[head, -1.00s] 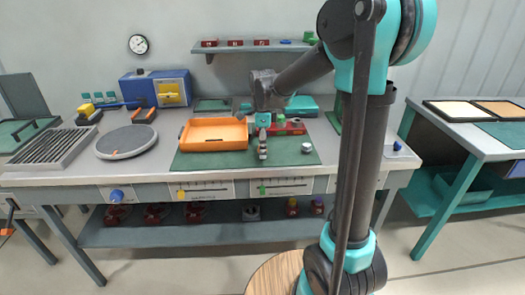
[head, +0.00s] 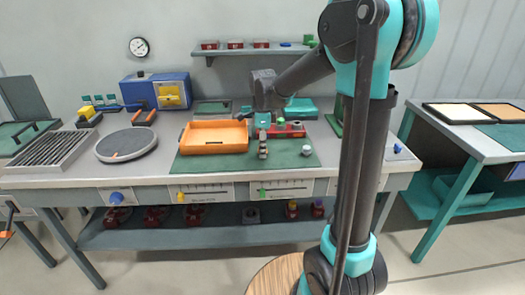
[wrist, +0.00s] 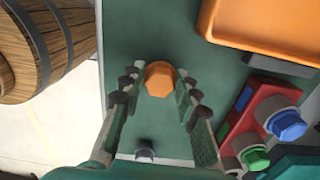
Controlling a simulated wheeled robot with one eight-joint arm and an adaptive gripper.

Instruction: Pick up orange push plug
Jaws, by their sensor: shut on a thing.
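The orange push plug (wrist: 160,78) is a small faceted orange piece, seen in the wrist view over the green mat (wrist: 135,45). My gripper (wrist: 158,88) has its two finger pads on either side of the plug and is shut on it. In the head view my gripper (head: 262,152) points down at the front middle of the green mat (head: 230,163). There the plug is hidden by the fingers. I cannot tell whether the plug is clear of the mat.
An orange tray (head: 214,148) lies left of my gripper. A red block (wrist: 262,120) with a blue plug (wrist: 286,125) and a green plug (wrist: 255,158) stands to the right. A grey knob (head: 306,150) stands on the mat's right part. The mat's front is mostly clear.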

